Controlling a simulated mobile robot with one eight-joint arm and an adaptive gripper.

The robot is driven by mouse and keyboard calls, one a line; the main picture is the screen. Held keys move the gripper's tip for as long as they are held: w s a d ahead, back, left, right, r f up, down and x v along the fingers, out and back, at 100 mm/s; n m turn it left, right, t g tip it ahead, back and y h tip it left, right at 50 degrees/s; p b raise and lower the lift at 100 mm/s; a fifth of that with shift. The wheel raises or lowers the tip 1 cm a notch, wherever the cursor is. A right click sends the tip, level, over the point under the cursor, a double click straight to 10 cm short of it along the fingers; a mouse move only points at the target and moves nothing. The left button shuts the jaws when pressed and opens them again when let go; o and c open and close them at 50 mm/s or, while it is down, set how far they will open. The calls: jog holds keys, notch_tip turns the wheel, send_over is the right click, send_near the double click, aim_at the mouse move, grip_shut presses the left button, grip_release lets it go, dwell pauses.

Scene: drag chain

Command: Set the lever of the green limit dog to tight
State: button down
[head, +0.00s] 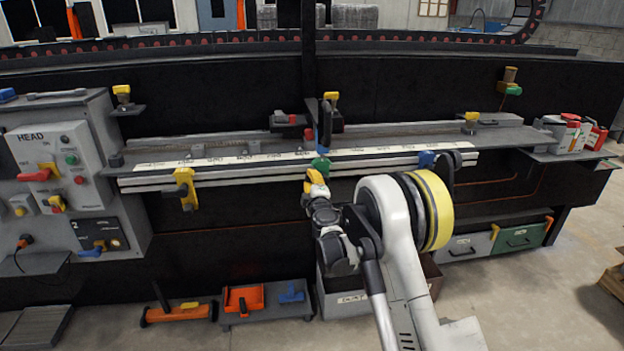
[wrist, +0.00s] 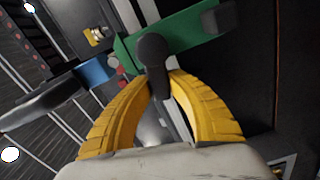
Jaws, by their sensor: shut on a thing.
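The green limit dog (head: 321,164) sits on the rail near the middle of the bench in the head view. It also shows in the wrist view as a green block (wrist: 190,38). Its lever has a dark rounded knob (wrist: 152,52) and points down between my fingers in the wrist view. My gripper (head: 316,184) is at the front of the rail, just below the green dog. Its yellow fingers (wrist: 165,92) are shut on the lever. The fingers hide the lever in the head view, and I cannot read its setting.
A yellow dog (head: 185,188) stands on the rail to the left, and a blue one (head: 427,159) to the right, partly behind my arm. A white label strip (head: 240,161) runs along the rail. The HEAD panel (head: 50,160) is at far left. Bins and trays lie below.

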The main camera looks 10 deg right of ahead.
jog(key=shift+f+n, duration=0.5)
jog(key=shift+n, duration=0.7)
jog(key=c, duration=1.3)
grip_release()
jog(key=shift+f, duration=0.1)
jog(key=shift+o, duration=0.2)
jog(key=s, duration=1.2)
